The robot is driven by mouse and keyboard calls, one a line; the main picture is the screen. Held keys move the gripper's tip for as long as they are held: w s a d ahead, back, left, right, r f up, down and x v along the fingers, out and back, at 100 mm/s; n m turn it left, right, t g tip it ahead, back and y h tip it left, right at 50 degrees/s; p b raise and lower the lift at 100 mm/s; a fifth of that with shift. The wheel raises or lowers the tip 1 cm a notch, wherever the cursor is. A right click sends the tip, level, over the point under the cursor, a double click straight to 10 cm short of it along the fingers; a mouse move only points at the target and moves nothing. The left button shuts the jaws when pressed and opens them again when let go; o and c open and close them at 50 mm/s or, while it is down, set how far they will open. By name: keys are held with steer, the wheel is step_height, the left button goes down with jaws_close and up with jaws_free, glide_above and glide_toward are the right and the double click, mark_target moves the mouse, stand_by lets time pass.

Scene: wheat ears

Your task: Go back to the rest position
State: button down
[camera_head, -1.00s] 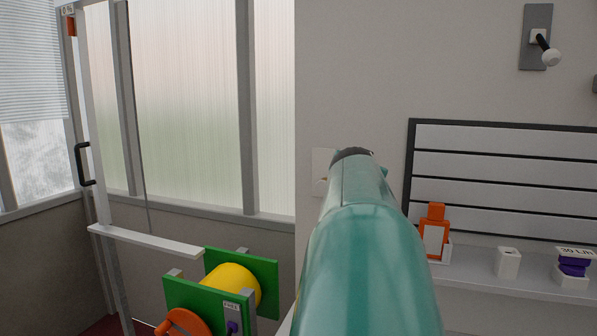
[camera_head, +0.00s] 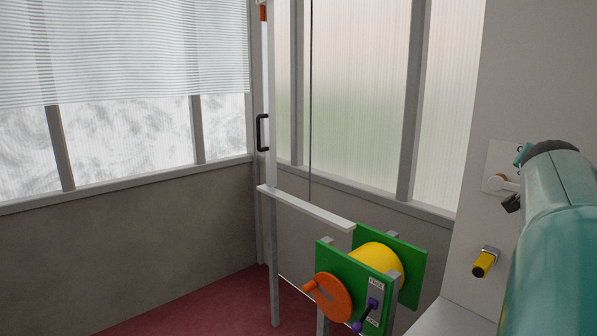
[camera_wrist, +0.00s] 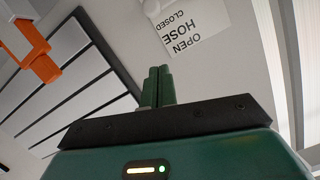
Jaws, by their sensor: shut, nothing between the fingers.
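In the wrist view my gripper (camera_wrist: 157,88) shows as two dark green fingers pressed together, with nothing between them. It points toward a pale wall and touches nothing that I can see. A white sign (camera_wrist: 190,28) reading "OPEN HOSE CLOSED" is on the wall just beyond the fingertips, upside down in the picture. In the head view my teal arm (camera_head: 560,230) fills the right edge, and the fingers are not visible there.
A green-sided winch with a yellow drum (camera_head: 377,262) and an orange crank wheel (camera_head: 333,298) stands at lower centre. A yellow-handled valve (camera_head: 485,262) is on the right wall. An orange object (camera_wrist: 40,52) hangs by the slatted panel (camera_wrist: 75,90). Red floor (camera_head: 210,305) lies clear at lower left.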

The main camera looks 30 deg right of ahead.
steer(key=w+a+f+n+t+y, duration=0.1)
steer(key=w+a+f+n+y, duration=0.25)
steer(key=w+a, duration=0.4)
steer(key=w+a+f+n+t+y, duration=0.2)
steer(key=w+a+f, duration=0.25)
steer(key=a, duration=0.65)
steer(key=w+a+f+n+t+y, duration=0.1)
steer(key=w+a+f+n+y, duration=0.3)
steer(key=a, duration=0.5)
steer(key=s+a+f+n+y, duration=0.1)
steer(key=s+a+f+n, duration=0.1)
steer(key=a+f, duration=0.3)
steer(key=s+a+f+n+g+y, duration=0.1)
steer(key=a+f+n, duration=0.3)
steer(key=a, duration=1)
steer(key=s+a+f+n+g+y, duration=0.1)
steer(key=s+a+f+n+y, duration=0.2)
steer(key=a+f, duration=0.4)
steer(key=a, duration=0.3)
steer(key=shift+s+a+f, duration=0.15)
steer(key=shift+a+f, duration=0.05)
steer(key=shift+d+y, duration=0.2)
steer(key=shift+y, duration=0.05)
